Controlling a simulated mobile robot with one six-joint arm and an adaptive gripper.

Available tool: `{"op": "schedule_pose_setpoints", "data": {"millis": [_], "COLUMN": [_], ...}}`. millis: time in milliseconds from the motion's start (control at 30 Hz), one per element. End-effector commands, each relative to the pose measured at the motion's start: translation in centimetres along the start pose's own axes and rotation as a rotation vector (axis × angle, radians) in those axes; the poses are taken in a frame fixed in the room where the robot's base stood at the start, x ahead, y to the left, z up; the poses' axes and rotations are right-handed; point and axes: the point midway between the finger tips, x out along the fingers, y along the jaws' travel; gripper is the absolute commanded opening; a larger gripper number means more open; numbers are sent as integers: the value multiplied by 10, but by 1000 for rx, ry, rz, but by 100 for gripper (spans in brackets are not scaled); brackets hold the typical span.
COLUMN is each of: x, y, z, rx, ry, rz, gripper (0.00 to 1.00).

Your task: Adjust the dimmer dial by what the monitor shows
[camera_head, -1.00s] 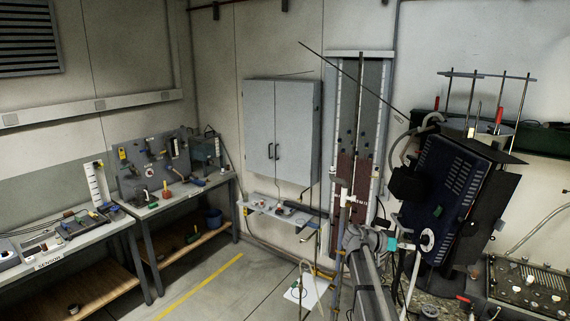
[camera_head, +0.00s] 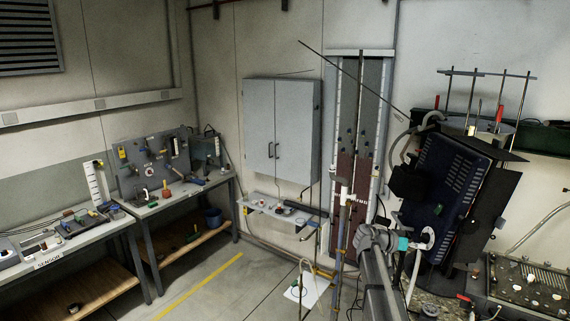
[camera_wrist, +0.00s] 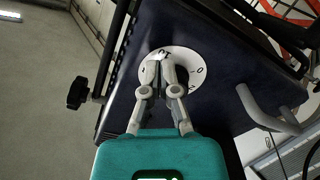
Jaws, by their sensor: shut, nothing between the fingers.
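The dimmer dial (camera_wrist: 198,75) is a white disc with dark marks on a dark blue housing (camera_wrist: 215,45). In the wrist view, my gripper (camera_wrist: 164,62) is shut, its fingertips in front of the middle of the disc. The fingers hide the dial's centre and some marks; I cannot tell whether they touch it. In the head view, the vented housing (camera_head: 447,185) stands tilted at right, and the white dial (camera_head: 428,236) is on its lower left side. My gripper's teal body (camera_head: 403,243) is just left of the dial. No lit monitor screen is visible.
A black side knob (camera_wrist: 78,95) and a grey curved handle (camera_wrist: 258,108) flank the dial. Hoses hang near the housing. A control panel (camera_head: 535,285) lies at lower right. Workbenches (camera_head: 95,240) stand at left, with clear floor between.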

Motion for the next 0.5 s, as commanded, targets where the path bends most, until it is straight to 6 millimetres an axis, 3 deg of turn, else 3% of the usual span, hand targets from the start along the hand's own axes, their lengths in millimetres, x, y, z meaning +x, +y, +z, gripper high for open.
{"op": "schedule_pose_setpoints", "data": {"millis": [500], "x": [0], "y": [-2], "z": [-4], "rx": [0], "ry": [0], "rz": [0], "gripper": [0]}}
